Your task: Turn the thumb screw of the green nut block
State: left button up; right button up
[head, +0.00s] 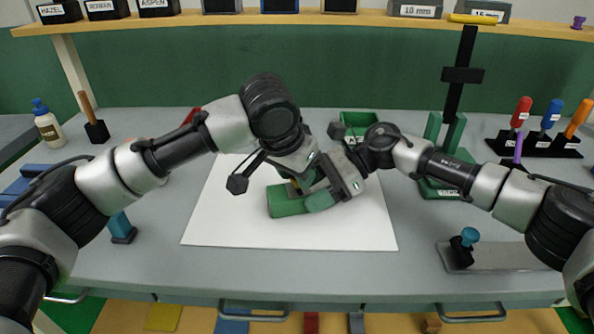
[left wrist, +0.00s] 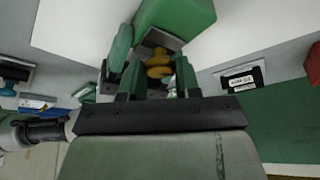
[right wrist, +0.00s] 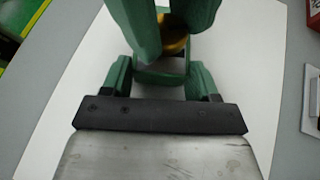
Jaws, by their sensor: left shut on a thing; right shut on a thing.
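The green nut block (head: 285,207) lies on a white sheet in the middle of the bench. It also shows at the top of the left wrist view (left wrist: 176,17). Its brass-yellow thumb screw (left wrist: 158,70) sits between the green fingers of my left gripper (left wrist: 158,80), which is shut on it. In the right wrist view the screw (right wrist: 174,46) is partly covered by green fingers. My right gripper (right wrist: 161,82) is shut on the green block, coming from the right in the head view. The two grippers are close together and hide much of the block.
The white sheet (head: 220,225) is clear around the block. A green bin (head: 360,120) stands behind the arms. A grey plate with a blue-knobbed piece (head: 465,240) lies at front right. Coloured-handled tools (head: 550,115) stand in a rack at right, and a bottle (head: 46,125) at left.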

pick_arm(q)
jog(key=shift+m+g+h, duration=0.4)
jog(key=shift+m, duration=1.1)
jog(key=o, duration=0.9)
jog(key=shift+o, duration=0.2)
jog(key=shift+r, duration=0.1)
jog(key=v, duration=1.2)
jog(key=shift+a, duration=0.15)
jog(key=shift+w, duration=0.15)
pick_arm(e)
jog(key=o, duration=0.8)
